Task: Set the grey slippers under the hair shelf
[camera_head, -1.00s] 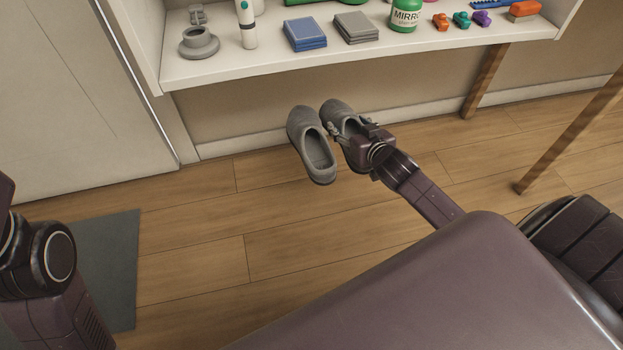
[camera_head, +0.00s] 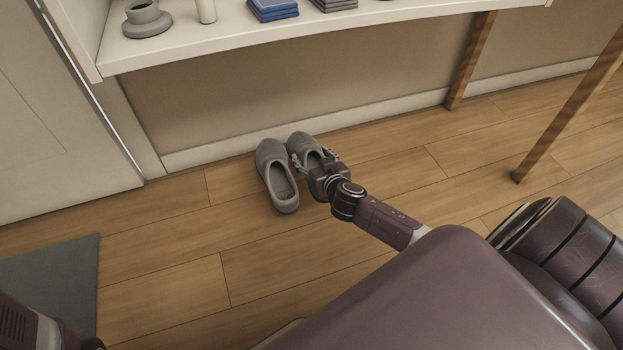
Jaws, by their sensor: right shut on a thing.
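Two grey slippers lie side by side on the wood floor near the wall, toes toward the wall. The left grey slipper (camera_head: 276,174) is in full view with its opening facing up. The right grey slipper (camera_head: 301,146) is partly hidden behind my right gripper (camera_head: 315,165), which is shut on it at its heel end. The hair shelf (camera_head: 250,38) runs along the wall above and behind the slippers. Of my left arm only a part shows at the bottom left corner; its gripper is out of view.
Wooden legs (camera_head: 470,62) stand at right. A dark grey mat (camera_head: 55,285) lies at lower left. Floor left of the slippers is clear.

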